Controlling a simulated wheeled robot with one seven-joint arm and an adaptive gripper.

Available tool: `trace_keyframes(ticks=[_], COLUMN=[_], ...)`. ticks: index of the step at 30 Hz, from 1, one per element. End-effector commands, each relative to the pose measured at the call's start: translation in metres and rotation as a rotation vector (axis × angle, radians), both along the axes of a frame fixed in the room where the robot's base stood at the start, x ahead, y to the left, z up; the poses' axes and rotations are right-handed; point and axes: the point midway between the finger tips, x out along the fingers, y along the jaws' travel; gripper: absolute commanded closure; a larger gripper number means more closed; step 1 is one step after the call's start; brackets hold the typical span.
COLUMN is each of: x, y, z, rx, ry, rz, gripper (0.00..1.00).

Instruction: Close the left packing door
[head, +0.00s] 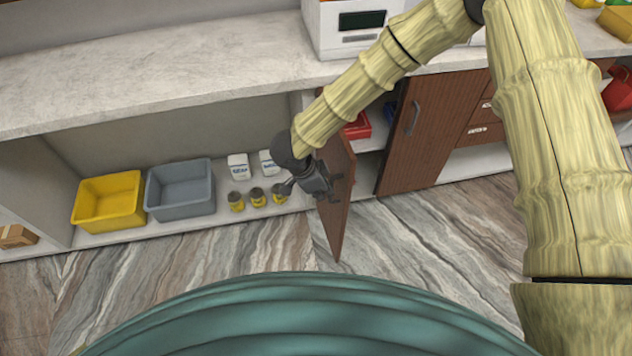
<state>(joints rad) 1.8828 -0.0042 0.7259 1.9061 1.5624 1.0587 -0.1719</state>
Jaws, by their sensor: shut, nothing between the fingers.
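The left packing door (342,219) is a brown wood panel. It stands open, swung out from the counter towards me and seen nearly edge-on. My gripper (336,189) is shut and empty, on the left side of this door. It overlaps the door's face in the picture, and I cannot tell whether it touches. My gripper and wrist hide part of the panel. The door's handle cannot be made out clearly. Behind the door, the open compartment shows a red bin (357,127).
Another brown door (425,145) with a grey handle stands right of the opening. On the open lower shelf to the left are a yellow bin (107,203), a grey bin (180,190), white packets (238,166) and small jars (257,197). The marble-patterned floor (240,250) in front is clear.

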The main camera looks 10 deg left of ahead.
Motion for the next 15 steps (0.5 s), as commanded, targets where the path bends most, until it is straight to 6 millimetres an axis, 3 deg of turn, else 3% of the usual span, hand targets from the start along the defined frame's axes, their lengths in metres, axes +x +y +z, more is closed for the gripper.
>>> trace_keyframes(ticks=[6,15], x=[0.011,0.014], y=[-0.025,-0.033], z=[0.005,0.003], rx=[0.0,0.001], ry=[-0.003,-0.003], rz=[-0.003,-0.002], gripper=[1.0,1.0])
